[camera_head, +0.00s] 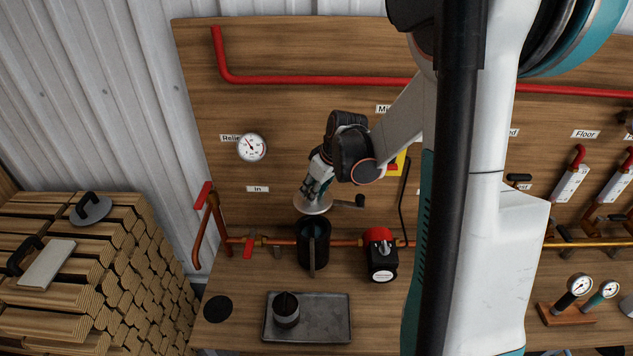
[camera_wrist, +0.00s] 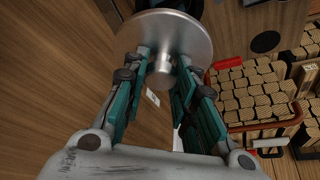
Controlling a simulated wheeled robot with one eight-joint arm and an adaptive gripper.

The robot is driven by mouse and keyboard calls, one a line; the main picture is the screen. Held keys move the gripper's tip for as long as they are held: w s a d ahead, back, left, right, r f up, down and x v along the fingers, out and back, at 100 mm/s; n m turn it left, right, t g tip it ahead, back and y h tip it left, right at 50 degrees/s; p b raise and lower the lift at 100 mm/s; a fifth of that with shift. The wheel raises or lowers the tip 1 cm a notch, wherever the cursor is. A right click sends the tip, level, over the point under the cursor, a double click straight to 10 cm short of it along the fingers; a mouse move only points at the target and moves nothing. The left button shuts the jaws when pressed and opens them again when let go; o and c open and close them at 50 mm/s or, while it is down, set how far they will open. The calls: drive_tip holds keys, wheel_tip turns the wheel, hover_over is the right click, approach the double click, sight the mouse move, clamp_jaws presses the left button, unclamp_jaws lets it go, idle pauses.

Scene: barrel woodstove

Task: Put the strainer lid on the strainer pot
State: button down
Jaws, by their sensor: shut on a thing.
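The strainer lid (camera_head: 310,207), a round silver disc with a knob, is held by my gripper (camera_head: 317,188) in the head view. In the wrist view my gripper (camera_wrist: 162,76) is shut on the knob, and the lid (camera_wrist: 165,32) spreads out beyond the fingertips. The strainer pot, which I take to be the black pot (camera_head: 304,250) with an upright handle, stands on the wooden bench just below the lid. Its top is open and the lid appears apart from it, above the rim. The exact gap cannot be told.
A metal tray (camera_head: 335,322) with a dark conical-topped item (camera_head: 286,310) lies in front. A black disc (camera_head: 218,309) is to its left. A red and black pump (camera_head: 381,256) stands right of the pot. Copper pipe (camera_head: 345,242) runs behind; stacked firewood (camera_head: 130,262) is left.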

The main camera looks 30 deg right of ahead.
sight(317, 201)
idle(0.4)
wheel_tip(317, 201, down, 6)
drive_tip(key=b, duration=0.5)
drive_tip(key=shift+f+b, duration=0.1)
drive_tip(key=shift+b, duration=0.3)
drive_tip(key=shift+f+b, duration=2.45)
drive_tip(key=shift+f, duration=0.15)
idle(2.4)
drive_tip(key=c, duration=1.2)
unclamp_jaws()
drive_tip(key=o, duration=0.3)
drive_tip(key=shift+s+r, duration=0.1)
drive_tip(key=shift+r, duration=0.05)
